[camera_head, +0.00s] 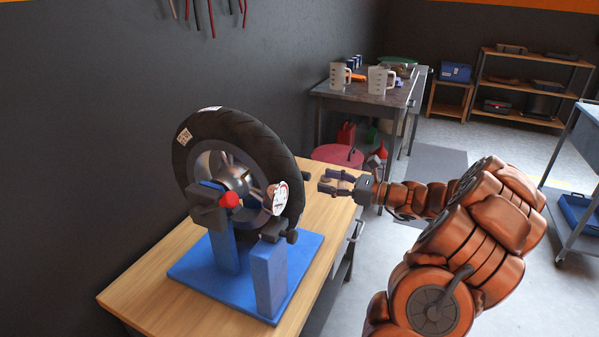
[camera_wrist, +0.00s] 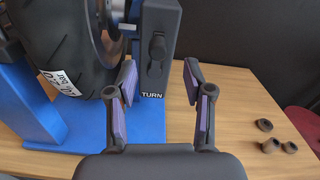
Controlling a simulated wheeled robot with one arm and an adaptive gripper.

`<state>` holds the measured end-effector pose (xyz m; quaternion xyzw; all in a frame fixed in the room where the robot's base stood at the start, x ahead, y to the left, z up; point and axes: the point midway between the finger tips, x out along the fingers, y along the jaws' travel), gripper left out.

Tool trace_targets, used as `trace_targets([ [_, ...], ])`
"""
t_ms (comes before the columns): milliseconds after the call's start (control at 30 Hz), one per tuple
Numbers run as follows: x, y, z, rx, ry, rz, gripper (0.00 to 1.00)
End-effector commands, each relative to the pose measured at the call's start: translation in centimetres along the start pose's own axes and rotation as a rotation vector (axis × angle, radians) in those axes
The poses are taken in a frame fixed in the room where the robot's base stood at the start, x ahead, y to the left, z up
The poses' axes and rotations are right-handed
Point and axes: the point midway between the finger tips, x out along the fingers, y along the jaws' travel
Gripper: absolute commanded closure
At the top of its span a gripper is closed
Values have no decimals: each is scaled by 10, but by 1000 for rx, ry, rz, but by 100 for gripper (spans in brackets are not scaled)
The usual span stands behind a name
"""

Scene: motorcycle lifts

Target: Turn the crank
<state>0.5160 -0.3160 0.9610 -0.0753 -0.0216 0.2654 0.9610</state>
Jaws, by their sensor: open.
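The crank (camera_wrist: 157,46) is a small dark handle on the face of a blue and dark post in the wrist view, with the label "TURN" (camera_wrist: 152,95) below it. It stands upright ahead of my fingers. In the head view a dark knob (camera_head: 306,176) sticks out just right of the tire; I cannot tell whether it is the crank. My gripper (camera_head: 326,183) is open and empty to its right. In the wrist view my gripper (camera_wrist: 160,76) has its purple-padded fingers spread below and either side of the crank, apart from it.
The tire (camera_head: 235,150) stands on a blue stand (camera_head: 270,280) on the wooden table (camera_head: 140,295). Several small dark cups (camera_wrist: 270,146) lie on the table at right in the wrist view. A back bench (camera_head: 365,97) holds mugs. The table's right front is clear.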

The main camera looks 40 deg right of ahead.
Motion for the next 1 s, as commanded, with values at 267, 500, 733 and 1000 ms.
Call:
trace_targets([
  [267, 42, 2, 1, -1, 2, 7, 48],
  [500, 66, 1, 1, -1, 1, 5, 48],
  [733, 71, 1, 0, -2, 1, 3, 48],
  [1000, 70, 1, 0, -1, 1, 3, 61],
])
